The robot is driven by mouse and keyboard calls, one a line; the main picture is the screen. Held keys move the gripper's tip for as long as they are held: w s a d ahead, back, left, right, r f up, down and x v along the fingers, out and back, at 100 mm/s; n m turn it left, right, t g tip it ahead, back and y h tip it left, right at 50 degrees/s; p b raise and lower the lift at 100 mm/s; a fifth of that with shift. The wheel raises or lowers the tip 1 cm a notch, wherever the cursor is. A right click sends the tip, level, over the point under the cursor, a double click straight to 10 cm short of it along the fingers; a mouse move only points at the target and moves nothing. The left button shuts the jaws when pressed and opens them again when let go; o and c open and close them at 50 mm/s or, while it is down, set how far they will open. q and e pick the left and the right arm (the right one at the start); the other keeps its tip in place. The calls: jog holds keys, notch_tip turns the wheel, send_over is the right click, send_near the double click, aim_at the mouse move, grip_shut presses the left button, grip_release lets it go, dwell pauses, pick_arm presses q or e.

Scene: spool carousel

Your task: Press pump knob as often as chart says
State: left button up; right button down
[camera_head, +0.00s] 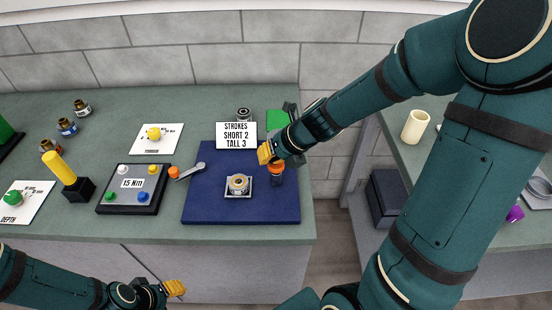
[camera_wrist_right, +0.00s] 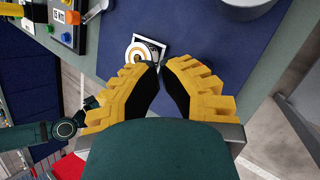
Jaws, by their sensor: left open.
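The chart (camera_head: 237,135) is a white sign on the bench reading "STROKES SHORT 2 TALL 3". A dark pump-like bottle with an orange top (camera_head: 277,168) stands on the blue mat (camera_head: 210,210). My right gripper (camera_head: 265,152) is just above and left of the orange top; I cannot tell whether they touch. In the right wrist view its yellow fingers (camera_wrist_right: 159,64) come together at the tips, with nothing seen between them. A round metal part on a white square plate (camera_head: 238,185) sits on the mat, left of the bottle. My left gripper (camera_head: 174,289) is open, low in front of the bench.
A control box reading "15 Nm" (camera_head: 132,184), a wrench (camera_head: 188,171) and a yellow-handled lever (camera_head: 62,170) are left of the mat. A dark can (camera_head: 244,114) stands behind the sign. A second table (camera_head: 408,165) holds a cream cylinder (camera_head: 415,126), across a gap.

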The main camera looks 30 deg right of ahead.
aim_at(270, 164)
jog(key=shift+f, duration=0.2)
jog(key=shift+r, duration=0.1)
jog(key=shift+r+p, duration=1.65)
jog(key=shift+p, duration=0.3)
notch_tip(270, 164, up, 5)
jog(key=p, duration=0.5)
